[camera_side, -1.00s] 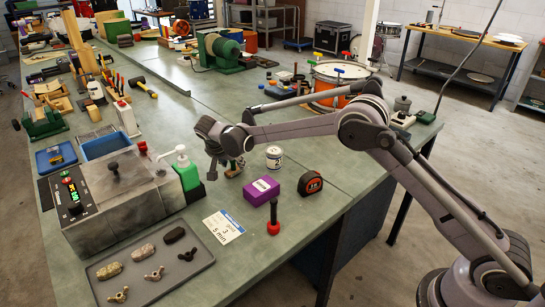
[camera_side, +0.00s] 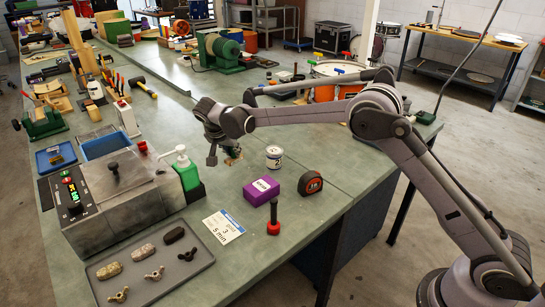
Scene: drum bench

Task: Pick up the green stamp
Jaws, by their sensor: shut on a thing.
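My gripper (camera_side: 221,152) is at the middle of the bench, above the surface between the green-bottomed pump bottle and the white tin. It is shut on the green stamp (camera_side: 233,153), a small piece with a tan part showing at the fingers. The fingers and wrist hide most of the stamp, and its green part is hard to make out. The stamp appears raised a little off the bench (camera_side: 300,232).
The pump bottle (camera_side: 186,171) stands left of my gripper and the white tin (camera_side: 274,158) to the right. A purple box (camera_side: 261,190), a tape measure (camera_side: 310,183) and a red-based black-handled stamp (camera_side: 274,220) stand nearer. A grey machine (camera_side: 120,185) is at left.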

